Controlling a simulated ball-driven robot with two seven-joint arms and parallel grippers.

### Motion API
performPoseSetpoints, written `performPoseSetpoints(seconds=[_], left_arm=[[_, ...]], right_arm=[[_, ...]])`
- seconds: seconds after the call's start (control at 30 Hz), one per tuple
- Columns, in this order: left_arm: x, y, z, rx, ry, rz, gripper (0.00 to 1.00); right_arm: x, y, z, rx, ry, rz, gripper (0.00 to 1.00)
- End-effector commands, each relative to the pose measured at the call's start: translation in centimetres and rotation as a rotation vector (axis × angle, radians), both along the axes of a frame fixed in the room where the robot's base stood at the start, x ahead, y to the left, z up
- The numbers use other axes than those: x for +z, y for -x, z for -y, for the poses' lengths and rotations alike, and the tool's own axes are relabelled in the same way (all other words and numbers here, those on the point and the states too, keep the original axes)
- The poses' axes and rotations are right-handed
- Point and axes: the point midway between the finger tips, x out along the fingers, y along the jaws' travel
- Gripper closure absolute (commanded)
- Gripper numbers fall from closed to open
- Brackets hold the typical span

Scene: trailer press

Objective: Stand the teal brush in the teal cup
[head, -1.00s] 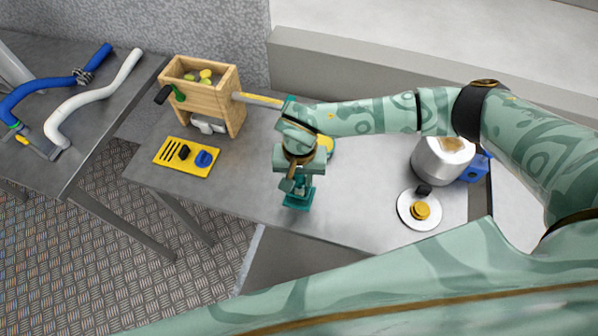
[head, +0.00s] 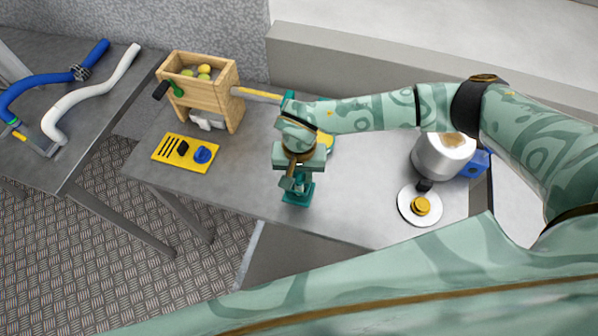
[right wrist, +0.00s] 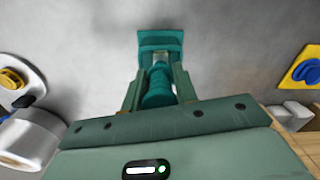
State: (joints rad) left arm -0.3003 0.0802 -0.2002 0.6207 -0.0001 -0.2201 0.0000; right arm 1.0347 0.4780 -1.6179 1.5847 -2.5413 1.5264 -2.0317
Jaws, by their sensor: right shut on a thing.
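My right gripper (head: 299,180) points down over the front part of the table, shut on the teal brush. In the right wrist view the brush's teal handle (right wrist: 158,88) sits between the fingers, with a pale band (right wrist: 160,60) beyond it. My left gripper is not in view.
A wooden press (head: 208,97) stands to the left, with a yellow panel (head: 172,149) in front. A silver pot (head: 442,155) and a white plate (head: 408,208) with yellow discs are to the right.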

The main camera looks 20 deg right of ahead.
Motion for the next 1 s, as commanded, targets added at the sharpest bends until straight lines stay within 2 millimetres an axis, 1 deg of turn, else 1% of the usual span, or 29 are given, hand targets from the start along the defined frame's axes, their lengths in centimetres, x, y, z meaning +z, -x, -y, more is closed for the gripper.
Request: performPoseSetpoints(seconds=[0.3,0.33,0.37,0.4,0.43,0.67,0.77,0.87,0.97,1.0], left_arm=[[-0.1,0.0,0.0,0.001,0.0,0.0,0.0],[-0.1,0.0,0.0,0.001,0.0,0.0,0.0],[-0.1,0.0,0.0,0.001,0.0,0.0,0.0],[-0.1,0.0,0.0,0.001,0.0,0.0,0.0],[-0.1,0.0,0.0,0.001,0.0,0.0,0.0],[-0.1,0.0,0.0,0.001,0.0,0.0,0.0],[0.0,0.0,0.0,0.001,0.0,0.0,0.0],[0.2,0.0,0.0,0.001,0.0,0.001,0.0],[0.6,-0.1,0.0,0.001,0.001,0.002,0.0],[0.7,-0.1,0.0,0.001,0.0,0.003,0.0]], right_arm=[[-0.2,0.0,0.0,0.0,0.0,0.0,0.99],[-0.2,0.0,0.0,0.0,0.0,0.0,0.69],[-0.2,0.0,0.0,0.0,0.0,0.0,0.6],[-0.2,0.0,0.0,0.0,0.0,0.0,0.49],[-0.2,0.0,0.0,0.0,0.0,0.0,0.46],[-0.2,0.0,0.0,0.0,0.0,0.0,0.46],[0.2,0.0,0.0,0.001,-0.001,0.001,0.46],[1.6,-0.2,0.0,0.002,-0.002,0.004,0.46],[3.9,-0.2,0.0,0.001,-0.001,0.006,0.46],[5.0,-0.3,0.0,0.002,-0.001,0.007,0.46]])
